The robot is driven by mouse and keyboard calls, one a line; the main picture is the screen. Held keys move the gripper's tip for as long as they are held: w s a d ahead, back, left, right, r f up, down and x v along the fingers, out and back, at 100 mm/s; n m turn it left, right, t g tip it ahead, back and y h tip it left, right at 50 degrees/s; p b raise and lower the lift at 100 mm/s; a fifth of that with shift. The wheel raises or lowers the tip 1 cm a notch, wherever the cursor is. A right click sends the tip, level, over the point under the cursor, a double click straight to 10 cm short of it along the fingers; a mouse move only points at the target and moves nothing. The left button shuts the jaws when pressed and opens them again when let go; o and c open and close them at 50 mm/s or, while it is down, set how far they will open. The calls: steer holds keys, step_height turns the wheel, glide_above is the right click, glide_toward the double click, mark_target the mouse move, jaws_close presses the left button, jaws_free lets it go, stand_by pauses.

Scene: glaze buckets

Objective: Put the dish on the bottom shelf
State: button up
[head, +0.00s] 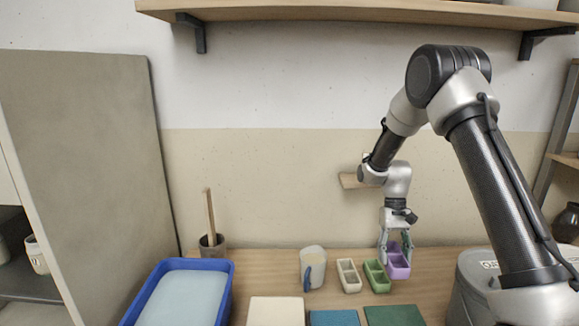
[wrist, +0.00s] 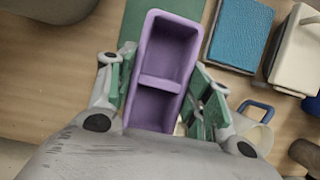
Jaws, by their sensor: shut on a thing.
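A purple two-compartment dish (head: 399,264) is between the fingers of my gripper (head: 394,250), over the wooden table. In the wrist view, the purple dish (wrist: 163,45) is gripped across its long sides by green-padded fingers (wrist: 164,95), and both compartments look empty. I cannot tell whether its underside touches the table. A green dish (head: 376,276) and a cream dish (head: 348,275) stand just left of it. A long wooden shelf (head: 340,12) is high on the wall. A small wooden ledge (head: 350,181) shows lower, partly behind my arm.
A blue tub (head: 228,280), a brush pot (head: 212,246) and a pale jug with a blue handle (head: 312,262) stand to the left. Cream, blue (head: 334,318) and green (head: 394,315) slabs lie in front. A grey bucket (head: 470,290) is at right. A grey panel (head: 90,150) stands far left.

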steer(key=shift+a+f, duration=0.1)
steer(key=shift+a, duration=0.65)
